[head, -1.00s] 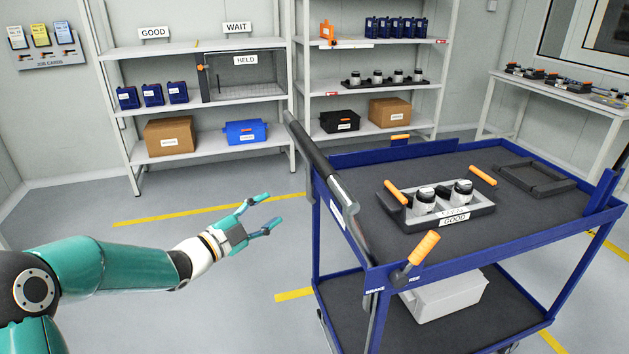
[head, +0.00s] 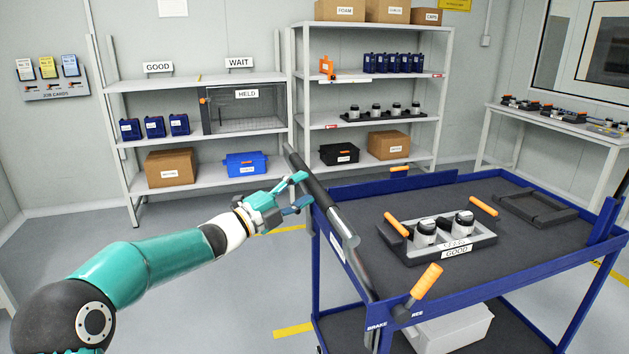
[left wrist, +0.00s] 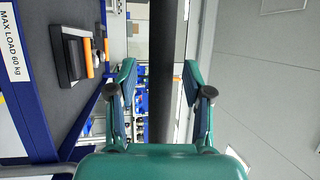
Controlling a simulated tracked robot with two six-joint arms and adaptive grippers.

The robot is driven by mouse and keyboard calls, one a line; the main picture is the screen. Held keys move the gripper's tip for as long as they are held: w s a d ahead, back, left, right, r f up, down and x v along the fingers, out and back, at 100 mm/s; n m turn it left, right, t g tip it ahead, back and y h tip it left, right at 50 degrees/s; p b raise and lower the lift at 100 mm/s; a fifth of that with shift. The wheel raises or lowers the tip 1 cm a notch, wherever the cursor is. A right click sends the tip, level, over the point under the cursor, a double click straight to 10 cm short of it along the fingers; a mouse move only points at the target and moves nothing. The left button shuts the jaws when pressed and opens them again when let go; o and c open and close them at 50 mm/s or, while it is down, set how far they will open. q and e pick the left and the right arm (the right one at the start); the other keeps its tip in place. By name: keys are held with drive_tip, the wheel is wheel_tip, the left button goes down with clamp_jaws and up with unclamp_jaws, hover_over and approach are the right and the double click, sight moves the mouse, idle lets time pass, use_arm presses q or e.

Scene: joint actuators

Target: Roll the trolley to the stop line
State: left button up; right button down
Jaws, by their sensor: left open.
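The blue trolley (head: 345,264) stands at the right in the head view, with a dark top deck. Its black push handle (head: 318,183) runs along its left side. My left gripper (head: 301,193) is open at the handle. In the left wrist view the handle (left wrist: 161,80) passes between the open fingers of the left gripper (left wrist: 160,88), apart from both. An orange-tipped brake lever (head: 426,283) stands at the near corner, by the labels BRAKE and REE, the latter partly hidden. Yellow floor marks (head: 293,330) show by the trolley. My right gripper is not in view.
A tray marked GOOD (head: 448,244) with two white-and-black parts sits on the deck, beside an empty dark frame (head: 534,207). A grey bin (head: 452,330) is on the lower deck. Shelves (head: 205,177) and a side bench (head: 562,112) line the walls. The floor left of the trolley is clear.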

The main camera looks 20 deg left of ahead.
sight(312, 184)
use_arm(q)
drive_tip(key=shift+x, duration=1.85)
drive_tip(key=shift+s, duration=0.1)
drive_tip(key=c, duration=0.9)
clamp_jaws()
drive_tip(key=shift+f, duration=0.1)
